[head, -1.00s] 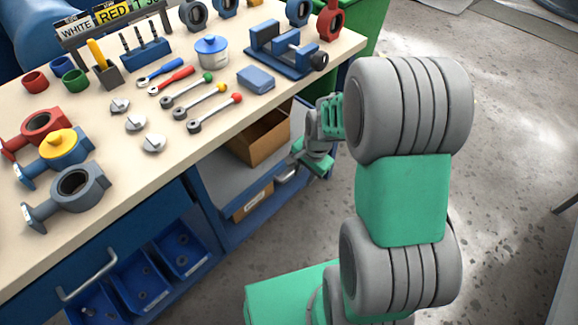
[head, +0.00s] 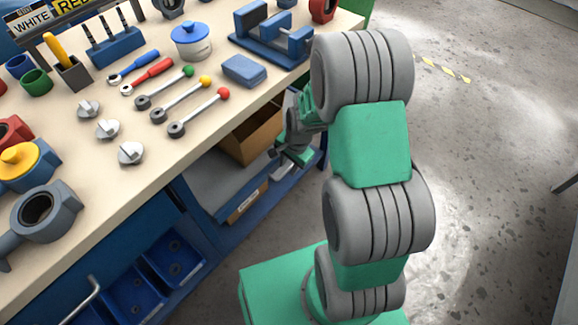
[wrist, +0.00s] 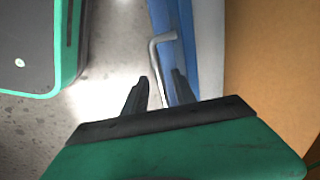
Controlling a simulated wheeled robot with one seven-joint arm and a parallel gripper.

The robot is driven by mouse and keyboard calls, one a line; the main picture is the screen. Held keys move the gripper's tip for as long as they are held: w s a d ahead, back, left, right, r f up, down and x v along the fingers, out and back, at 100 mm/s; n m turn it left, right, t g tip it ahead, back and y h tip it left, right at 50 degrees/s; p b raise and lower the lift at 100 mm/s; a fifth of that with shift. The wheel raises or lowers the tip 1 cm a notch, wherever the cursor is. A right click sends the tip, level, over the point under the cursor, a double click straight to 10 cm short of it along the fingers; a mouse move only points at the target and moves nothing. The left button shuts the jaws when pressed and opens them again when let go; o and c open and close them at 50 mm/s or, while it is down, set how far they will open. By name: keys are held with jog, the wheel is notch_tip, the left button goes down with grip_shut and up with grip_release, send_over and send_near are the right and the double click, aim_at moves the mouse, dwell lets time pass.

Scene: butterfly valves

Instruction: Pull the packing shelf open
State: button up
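The packing shelf (head: 215,182) is a grey tray with a blue front under the bench top, carrying an open cardboard box (head: 253,137). In the wrist view, its metal bar handle (wrist: 155,55) stands out from the blue front (wrist: 180,45). My gripper (wrist: 160,88) is open, with one dark finger on each side of the handle's lower part. Gaps show beside the bar, and I cannot tell whether either finger touches it. In the head view, my gripper (head: 290,155) is at the shelf's front, and the handle is largely hidden there.
The bench top (head: 160,190) above holds tools, valves (head: 42,215) and a blue vise (head: 270,35). Blue bins (head: 135,297) and a drawer handle (head: 80,300) are at lower left. The floor (head: 480,170) to the right is open.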

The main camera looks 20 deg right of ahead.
grip_shut()
dwell(1.4)
